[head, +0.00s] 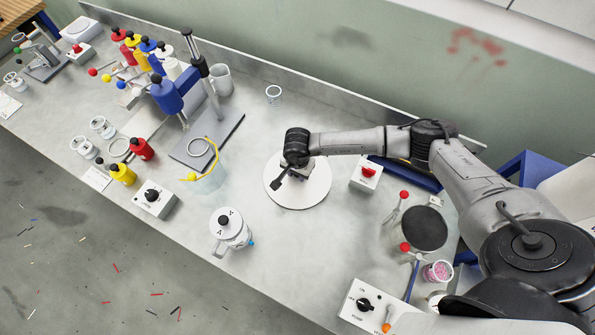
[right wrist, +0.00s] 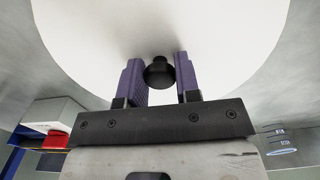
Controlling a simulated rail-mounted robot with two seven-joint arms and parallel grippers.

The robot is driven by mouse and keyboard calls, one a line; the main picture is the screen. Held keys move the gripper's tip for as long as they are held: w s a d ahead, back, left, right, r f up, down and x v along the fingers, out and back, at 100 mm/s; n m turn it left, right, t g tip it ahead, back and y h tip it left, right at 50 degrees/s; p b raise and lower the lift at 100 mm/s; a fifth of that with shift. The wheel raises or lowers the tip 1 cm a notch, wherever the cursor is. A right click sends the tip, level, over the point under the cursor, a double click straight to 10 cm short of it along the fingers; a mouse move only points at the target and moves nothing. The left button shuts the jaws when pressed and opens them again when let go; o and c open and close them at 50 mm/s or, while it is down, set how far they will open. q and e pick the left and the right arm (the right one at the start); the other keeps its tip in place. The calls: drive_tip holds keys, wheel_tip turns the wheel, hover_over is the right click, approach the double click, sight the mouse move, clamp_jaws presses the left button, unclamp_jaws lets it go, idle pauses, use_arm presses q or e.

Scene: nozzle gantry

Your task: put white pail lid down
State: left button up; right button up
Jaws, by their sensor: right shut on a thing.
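The white pail lid (head: 305,194) is a wide round white disc near the middle of the bench in the head view. It fills the upper part of the right wrist view (right wrist: 100,35), where its black knob (right wrist: 159,72) stands between the fingers. My right gripper (right wrist: 160,72) is shut on that knob. In the head view my right gripper (head: 297,175) is over the lid and hides part of it. I cannot tell whether the lid touches the bench or hangs just above it. My left gripper is not in view.
A clear pail with a yellow handle (head: 208,181) and a white lidded jug (head: 230,229) stand left of the lid. A red-button box (head: 366,176) is close on its right. A pump switch box (head: 369,306) sits at the front right. Bare bench (head: 300,250) lies in front.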

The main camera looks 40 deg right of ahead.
drive_tip(key=shift+f, duration=0.15)
drive_tip(key=o, duration=1)
drive_tip(key=shift+r, duration=0.65)
wheel_tip(320, 180, up, 11)
